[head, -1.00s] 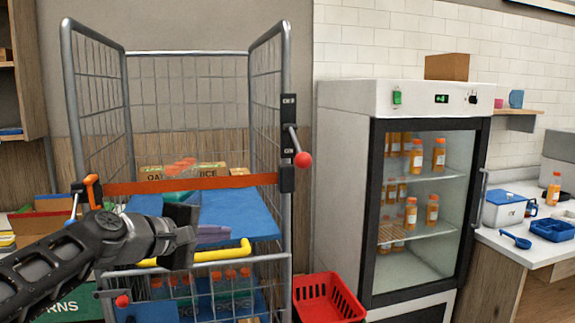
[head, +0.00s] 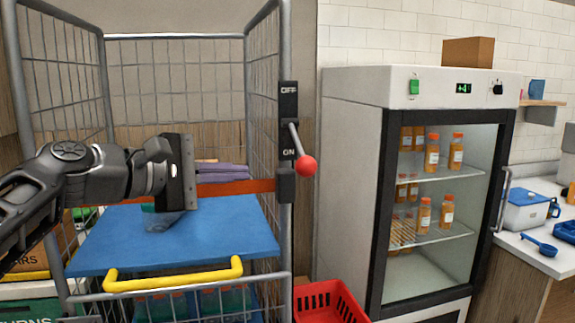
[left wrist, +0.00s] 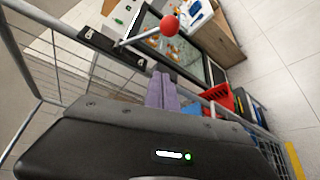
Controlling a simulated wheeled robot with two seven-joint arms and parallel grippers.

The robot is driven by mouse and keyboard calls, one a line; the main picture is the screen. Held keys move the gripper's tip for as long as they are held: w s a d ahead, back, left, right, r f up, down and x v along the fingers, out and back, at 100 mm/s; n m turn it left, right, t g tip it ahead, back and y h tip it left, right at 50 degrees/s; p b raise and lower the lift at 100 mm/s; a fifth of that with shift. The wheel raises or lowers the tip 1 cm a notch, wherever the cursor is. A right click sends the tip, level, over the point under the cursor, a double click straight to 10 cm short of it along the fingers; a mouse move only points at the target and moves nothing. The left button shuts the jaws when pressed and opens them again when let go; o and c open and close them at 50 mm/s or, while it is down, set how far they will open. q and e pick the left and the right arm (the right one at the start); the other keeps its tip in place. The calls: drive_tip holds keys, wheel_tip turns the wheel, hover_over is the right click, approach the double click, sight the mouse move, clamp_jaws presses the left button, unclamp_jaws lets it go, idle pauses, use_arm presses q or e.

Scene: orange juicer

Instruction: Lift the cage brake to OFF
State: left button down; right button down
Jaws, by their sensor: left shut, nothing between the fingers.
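The cage brake is a lever with a red ball knob (head: 306,166) on a black plate (head: 289,120) fixed to the cage's right front post. The plate reads OFF at the top and ON below. The lever slants down, with its knob beside and a little below the ON mark. In the left wrist view the red knob (left wrist: 169,25) shows at the top. My left gripper (head: 190,172) is shut and empty, in front of the cage, left of the lever and apart from it. My right gripper is not in view.
The wire cage holds a blue shelf (head: 200,238), an orange-red bar (head: 240,187) and a folded purple cloth (head: 222,172). A yellow handle (head: 175,277) crosses its front. A red basket (head: 328,302) and a glass-door fridge (head: 395,200) stand to the right.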

sight(299, 145)
use_arm(q)
drive_tip(key=p+x, duration=0.1)
drive_tip(key=x, duration=0.4)
drive_tip(key=p+x, duration=0.2)
drive_tip(key=x, duration=0.2)
drive_tip(key=shift+d+r+p, duration=0.15)
drive_tip(key=shift+d+p, duration=0.15)
drive_tip(key=shift+d, duration=0.25)
drive_tip(key=s, duration=0.1)
drive_tip(key=s+d+r, duration=0.1)
drive_tip(key=s, duration=0.1)
drive_tip(key=shift+d+r, duration=0.1)
drive_tip(key=shift+d, duration=0.1)
drive_tip(key=shift+s, duration=0.1)
